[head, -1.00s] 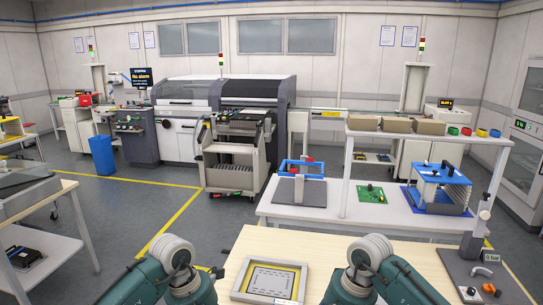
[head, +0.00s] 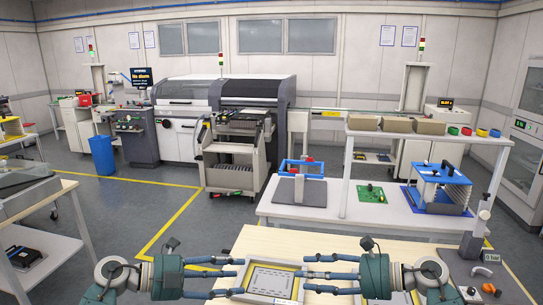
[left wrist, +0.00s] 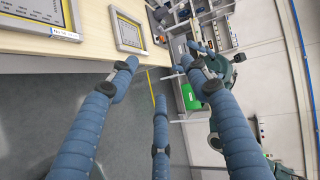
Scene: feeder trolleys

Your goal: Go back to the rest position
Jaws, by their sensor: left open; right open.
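My left gripper (head: 237,276) reaches in from the lower left of the head view, its blue fingers spread and empty, pointing right. Its fingers also fill the left wrist view (left wrist: 160,78), with nothing between them. My right gripper (head: 304,273) comes in from the lower right, open and empty, pointing left toward the left one. The two grippers face each other with a gap between them, over the near wooden table (head: 255,240). A yellow-edged framed plate (head: 272,281) lies between and below the fingertips.
Behind is a white bench (head: 330,218) with a blue-topped fixture (head: 300,168), a green board (head: 371,194) and a blue rack (head: 440,188). A grey fixture (head: 470,262) stands on the table's right. A trolley (head: 55,190) is at left. Floor between is clear.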

